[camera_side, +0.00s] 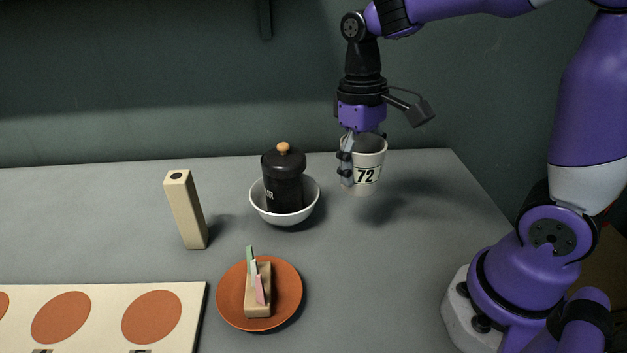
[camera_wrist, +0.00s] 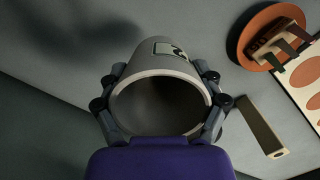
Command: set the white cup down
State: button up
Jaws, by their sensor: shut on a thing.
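The white cup (camera_side: 368,172) has a label with the number 72 and is upright in the side view. My gripper (camera_side: 347,165) is shut on it from above, with its fingers at the cup's wall. The cup's shadow falls on the table to its right and front, and the cup looks to be held above the table. In the wrist view the cup (camera_wrist: 160,90) fills the middle, its open mouth towards the camera, and it looks empty. The gripper's fingers (camera_wrist: 162,100) press on both sides of it.
A black lidded jar (camera_side: 283,185) stands in a white bowl (camera_side: 305,210) left of the cup. A beige block (camera_side: 187,215), an orange plate (camera_side: 230,295) with a wooden holder (camera_side: 258,300), and a board with orange discs (camera_side: 100,292) stand further left and nearer. Table right of the bowl is clear.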

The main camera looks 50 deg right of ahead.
jog(key=shift+a, duration=0.55)
jog(key=d+f, duration=0.2)
jog(key=d, duration=0.1)
jog(key=w+d+f, duration=0.1)
jog(key=d+f, duration=0.1)
jog(key=d, duration=0.2)
jog(key=d+f, duration=0.2)
jog(key=d, duration=0.1)
jog(key=shift+w+d+f, duration=0.3)
jog(key=shift+f, duration=0.1)
jog(key=shift+d+f, duration=0.1)
jog(key=shift+f, duration=1.95)
jog(key=shift+f, duration=0.1)
jog(key=o, duration=1.3)
jog(key=shift+c, duration=0.2)
